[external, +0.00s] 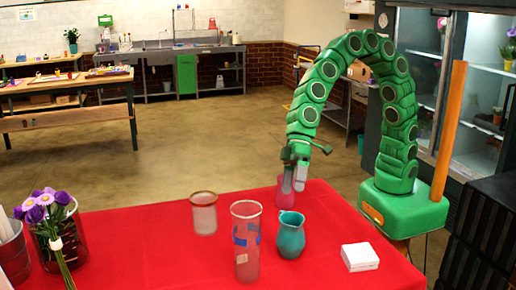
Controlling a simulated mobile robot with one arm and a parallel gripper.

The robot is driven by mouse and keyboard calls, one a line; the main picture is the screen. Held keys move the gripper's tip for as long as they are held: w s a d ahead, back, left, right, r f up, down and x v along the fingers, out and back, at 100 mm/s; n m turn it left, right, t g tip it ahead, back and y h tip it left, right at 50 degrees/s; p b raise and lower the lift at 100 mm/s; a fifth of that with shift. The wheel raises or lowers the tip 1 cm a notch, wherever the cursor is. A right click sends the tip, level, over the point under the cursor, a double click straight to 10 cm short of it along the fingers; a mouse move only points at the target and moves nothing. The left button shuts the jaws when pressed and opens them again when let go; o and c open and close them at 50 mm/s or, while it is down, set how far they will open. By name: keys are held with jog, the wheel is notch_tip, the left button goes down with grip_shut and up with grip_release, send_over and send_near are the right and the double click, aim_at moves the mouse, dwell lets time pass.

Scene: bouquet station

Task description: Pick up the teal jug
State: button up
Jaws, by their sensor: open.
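The teal jug (290,236) stands upright on the red table, right of a tall clear glass vase. My green arm arches down from the right, and my gripper (294,182) hangs pointing down behind the jug, apart from it. The gripper is open; its fingers show in front of or around a pink vessel (284,197) near the table's back edge. I cannot tell whether the fingers touch that vessel.
A tall glass vase (246,262) with blue tape stands close left of the jug. A shorter frosted glass (204,218) is behind it. A white box (359,257) lies to the right. Purple flowers (46,206) and a bucket (12,258) are at the far left. The red table (150,240) is clear between.

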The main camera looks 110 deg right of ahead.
jog(key=x, duration=0.8)
jog(key=shift+w+a+r, duration=0.3)
jog(key=shift+w+r, duration=0.05)
jog(key=shift+w, duration=0.1)
jog(key=shift+c, duration=0.3)
jog(key=c, duration=1.4)
